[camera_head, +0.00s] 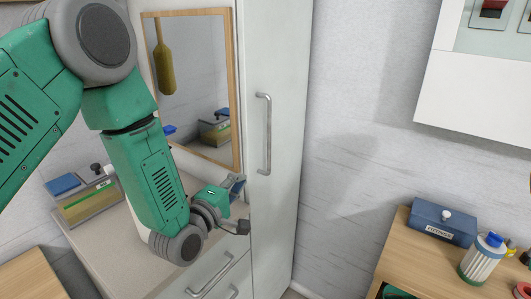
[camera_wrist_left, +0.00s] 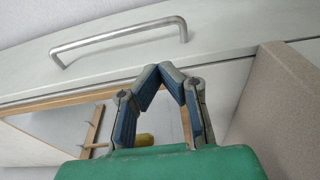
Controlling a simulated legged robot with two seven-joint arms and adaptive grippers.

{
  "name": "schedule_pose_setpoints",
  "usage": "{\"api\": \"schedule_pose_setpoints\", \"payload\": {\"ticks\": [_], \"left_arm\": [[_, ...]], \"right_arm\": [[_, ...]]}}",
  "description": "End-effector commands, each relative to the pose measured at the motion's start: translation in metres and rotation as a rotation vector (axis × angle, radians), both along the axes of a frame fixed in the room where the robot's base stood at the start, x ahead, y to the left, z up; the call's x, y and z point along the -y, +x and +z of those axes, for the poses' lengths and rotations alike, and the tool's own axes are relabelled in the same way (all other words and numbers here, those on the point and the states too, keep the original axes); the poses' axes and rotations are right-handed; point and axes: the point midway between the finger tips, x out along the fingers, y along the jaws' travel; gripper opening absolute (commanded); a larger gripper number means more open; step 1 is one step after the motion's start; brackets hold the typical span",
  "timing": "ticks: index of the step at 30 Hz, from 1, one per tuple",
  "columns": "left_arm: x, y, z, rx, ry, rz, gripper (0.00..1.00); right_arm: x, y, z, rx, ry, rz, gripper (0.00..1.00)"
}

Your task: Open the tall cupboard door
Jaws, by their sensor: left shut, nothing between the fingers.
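The tall cupboard door (camera_head: 277,215) is a pale, narrow upright panel in the middle of the head view, and it looks closed. Its grey metal bar handle (camera_head: 268,132) is vertical. In the left wrist view the handle (camera_wrist_left: 120,33) runs across the top of the pale door (camera_wrist_left: 225,30). My left gripper (camera_head: 238,184) is just left of the door, lower than the handle and apart from it. In the left wrist view its fingertips (camera_wrist_left: 162,72) meet with nothing between them, pointing toward the door. My right gripper is not in view.
A wood-framed mirror (camera_head: 237,85) hangs left of the cupboard, above a counter (camera_head: 115,240) with drawers. A box with a blue item (camera_head: 65,184) stands on the counter. At right, a wooden surface (camera_head: 405,245) holds a blue box (camera_head: 443,222) and a bottle (camera_head: 482,258).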

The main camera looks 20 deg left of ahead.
Motion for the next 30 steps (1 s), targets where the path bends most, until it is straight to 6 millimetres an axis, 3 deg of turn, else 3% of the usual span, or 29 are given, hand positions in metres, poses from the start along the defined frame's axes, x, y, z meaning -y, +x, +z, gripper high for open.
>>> {"api": "schedule_pose_setpoints", "payload": {"ticks": [5,18,24,30], "left_arm": [[0.004,0.009,0.002,0.005,-0.003,-0.003,0.00],[0.018,0.084,-0.001,0.003,-0.003,-0.002,0.00],[0.021,0.098,-0.001,0.001,-0.002,-0.001,0.00],[0.021,0.099,-0.001,-0.001,-0.003,-0.001,0.00]], "right_arm": [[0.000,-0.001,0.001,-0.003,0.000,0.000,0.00],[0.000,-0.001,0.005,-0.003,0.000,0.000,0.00],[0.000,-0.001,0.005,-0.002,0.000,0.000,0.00],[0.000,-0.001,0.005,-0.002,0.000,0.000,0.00]]}}
